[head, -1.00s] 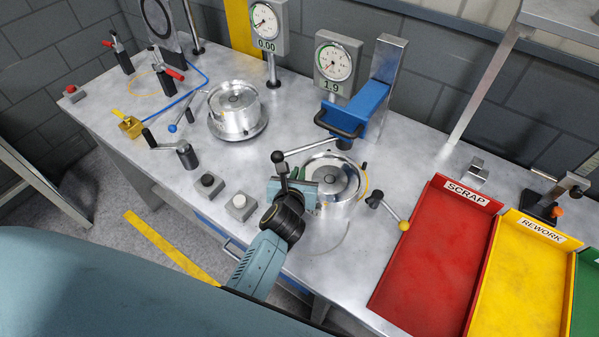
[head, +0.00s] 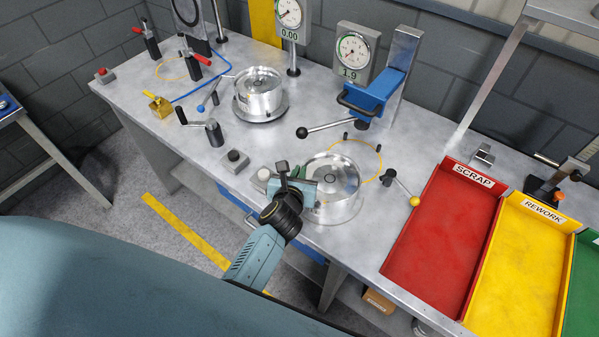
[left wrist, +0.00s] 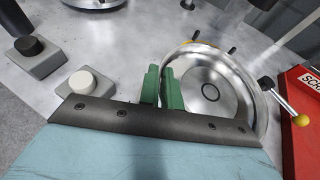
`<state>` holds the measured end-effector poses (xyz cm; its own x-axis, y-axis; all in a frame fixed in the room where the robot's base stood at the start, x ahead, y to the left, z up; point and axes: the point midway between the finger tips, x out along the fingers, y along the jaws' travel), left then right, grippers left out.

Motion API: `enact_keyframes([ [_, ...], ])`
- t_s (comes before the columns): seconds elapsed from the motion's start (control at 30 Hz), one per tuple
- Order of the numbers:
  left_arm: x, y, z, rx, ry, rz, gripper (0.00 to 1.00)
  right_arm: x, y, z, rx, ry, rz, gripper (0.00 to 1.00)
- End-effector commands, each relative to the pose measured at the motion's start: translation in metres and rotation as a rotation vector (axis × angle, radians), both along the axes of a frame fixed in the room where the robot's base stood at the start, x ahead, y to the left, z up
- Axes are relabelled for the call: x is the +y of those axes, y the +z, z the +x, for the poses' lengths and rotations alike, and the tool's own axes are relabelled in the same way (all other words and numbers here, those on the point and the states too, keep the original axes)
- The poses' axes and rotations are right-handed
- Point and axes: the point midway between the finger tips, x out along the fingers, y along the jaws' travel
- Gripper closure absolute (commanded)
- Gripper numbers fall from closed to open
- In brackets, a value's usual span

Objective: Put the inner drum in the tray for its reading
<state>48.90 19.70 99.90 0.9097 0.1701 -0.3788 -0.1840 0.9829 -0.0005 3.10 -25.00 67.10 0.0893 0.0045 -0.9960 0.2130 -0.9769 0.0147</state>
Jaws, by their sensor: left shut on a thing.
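A silver open-topped drum (head: 335,190) is held at its left wall by my left gripper (head: 303,190), which is shut on it. It covers part of the yellow ring (head: 379,163) on the bench, displaced towards the front edge. In the left wrist view the green fingers (left wrist: 162,86) pinch the rim of the drum (left wrist: 225,88). Whether its base clears the bench is hard to tell. The gauge (head: 354,52) behind reads 1.9. The red SCRAP tray (head: 432,235) and yellow REWORK tray (head: 522,265) are empty; a green tray (head: 587,275) is cut off at right. My right gripper is not seen.
Another silver drum (head: 258,95) sits on a round base below a gauge (head: 290,15) reading 0.00. A blue clamp head (head: 375,95) with a black-ball lever (head: 303,132) stands behind my drum. A yellow-ball lever (head: 414,201) lies between drum and SCRAP tray.

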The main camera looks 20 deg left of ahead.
Motion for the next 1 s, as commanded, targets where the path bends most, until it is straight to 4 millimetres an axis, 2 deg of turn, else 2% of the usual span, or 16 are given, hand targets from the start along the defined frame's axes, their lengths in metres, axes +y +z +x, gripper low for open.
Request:
enact_keyframes([
  [0.03, 0.0021, -0.0088, -0.0055, 0.021, 0.005, 0.003, 1.0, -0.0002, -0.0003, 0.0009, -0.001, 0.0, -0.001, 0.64],
  [0.23, 0.002, -0.0089, -0.0055, 0.021, 0.004, 0.003, 1.0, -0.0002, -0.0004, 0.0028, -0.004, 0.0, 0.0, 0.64],
  [0.27, 0.0019, -0.0089, -0.0055, 0.021, 0.004, 0.003, 0.91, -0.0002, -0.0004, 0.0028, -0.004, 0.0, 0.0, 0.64],
  [0.3, 0.0019, -0.0089, -0.0055, 0.021, 0.004, 0.003, 0.85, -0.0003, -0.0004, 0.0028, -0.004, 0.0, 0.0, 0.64],
  [0.43, 0.001, -0.0087, -0.0054, 0.02, 0.003, 0.002, 0.69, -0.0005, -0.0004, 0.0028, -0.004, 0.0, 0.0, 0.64],
  [1.0, -0.001, -0.0047, -0.0026, 0.01, -0.002, 0.0, 0.69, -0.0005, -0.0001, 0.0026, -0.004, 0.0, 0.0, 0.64],
])
